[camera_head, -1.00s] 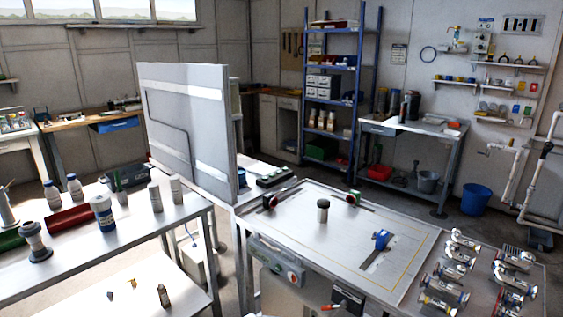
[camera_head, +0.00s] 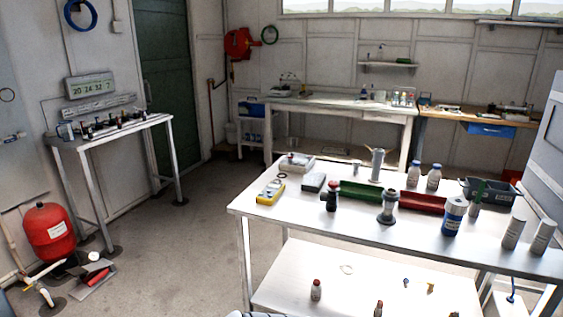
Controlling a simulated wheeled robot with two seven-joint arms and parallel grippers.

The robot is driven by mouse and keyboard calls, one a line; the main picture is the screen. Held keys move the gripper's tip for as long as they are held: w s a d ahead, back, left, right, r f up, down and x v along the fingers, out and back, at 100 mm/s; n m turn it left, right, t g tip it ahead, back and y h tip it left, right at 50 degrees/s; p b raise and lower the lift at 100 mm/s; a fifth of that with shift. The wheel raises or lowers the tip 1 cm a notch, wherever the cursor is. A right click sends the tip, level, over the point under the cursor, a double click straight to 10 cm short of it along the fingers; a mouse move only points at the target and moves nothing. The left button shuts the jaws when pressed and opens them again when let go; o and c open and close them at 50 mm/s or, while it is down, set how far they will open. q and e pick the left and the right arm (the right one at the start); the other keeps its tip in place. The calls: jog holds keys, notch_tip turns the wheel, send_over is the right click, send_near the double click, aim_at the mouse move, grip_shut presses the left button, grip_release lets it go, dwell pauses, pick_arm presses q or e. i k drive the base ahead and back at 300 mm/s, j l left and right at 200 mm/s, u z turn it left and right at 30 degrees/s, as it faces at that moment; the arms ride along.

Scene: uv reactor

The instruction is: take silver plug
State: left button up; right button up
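No thing in view is clearly the silver plug. Two grey metal pieces stand on the near white table (camera_head: 300,215): a flanged grey fitting (camera_head: 388,207) near its middle and a plain grey cylinder (camera_head: 377,165) on a base toward the back. I cannot tell whether either one is the plug. Neither of my grippers can be made out; only a small pale shape shows at the bottom edge, too cut off to identify.
Red (camera_head: 422,202) and green (camera_head: 361,191) trays, a yellow meter (camera_head: 270,191) and several bottles share the table. A small bench (camera_head: 162,119) with fittings stands left, near a red tank (camera_head: 48,232). The floor (camera_head: 200,235) between them is mostly clear.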

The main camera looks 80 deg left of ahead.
aim_at(357, 163)
jog(key=u, duration=2.1)
jog(key=i+j+u, duration=0.35)
jog(key=u, duration=0.15)
jog(key=i+j+u, duration=0.65)
jog(key=i+u, duration=0.2)
jog(key=u, duration=0.15)
jog(key=i+u, duration=0.45)
jog(key=i+j, duration=0.1)
jog(key=i, duration=0.55)
jog(key=i+z, duration=0.1)
jog(key=i, duration=0.5)
jog(key=i+l+z, duration=0.25)
jog(key=i+z, duration=0.25)
jog(key=i+l+z, duration=0.1)
jog(key=i+z, duration=0.25)
jog(key=z, duration=0.15)
jog(key=i+j+z, duration=0.1)
jog(key=i+z, duration=0.4)
jog(key=i+j+z, duration=0.25)
jog(key=z, duration=0.2)
jog(key=i, duration=0.05)
